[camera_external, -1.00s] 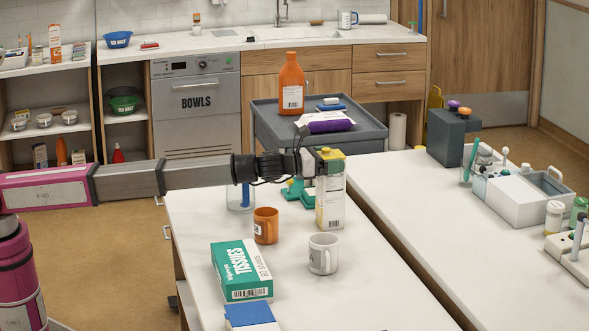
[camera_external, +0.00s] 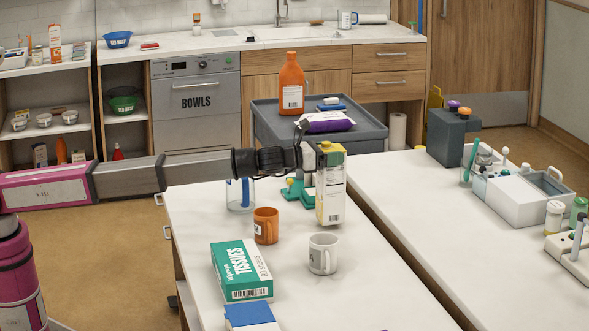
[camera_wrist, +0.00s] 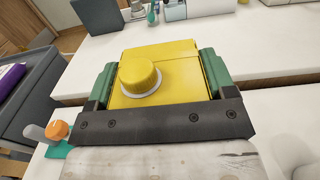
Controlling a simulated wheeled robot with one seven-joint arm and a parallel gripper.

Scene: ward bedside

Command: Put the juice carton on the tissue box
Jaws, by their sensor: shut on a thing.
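The juice carton (camera_external: 331,195) is tall and white with a yellow top and a barcode label. It is upright at the far end of the white table. In the wrist view its yellow top and round cap (camera_wrist: 140,75) fill the middle. My gripper (camera_external: 325,150) is shut on the carton's upper part, with a green finger pad on each side in the wrist view (camera_wrist: 158,84). The carton's base appears slightly above the tabletop. The green and white tissue box (camera_external: 238,268) lies flat near the front left of the table, nearer the camera than the carton.
An orange mug (camera_external: 265,226) and a white mug (camera_external: 323,254) stand between the carton and the tissue box. A clear cup (camera_external: 240,195) and a green item (camera_external: 292,189) are behind. A blue-topped box (camera_external: 250,316) lies at the front. The table's right side is clear.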

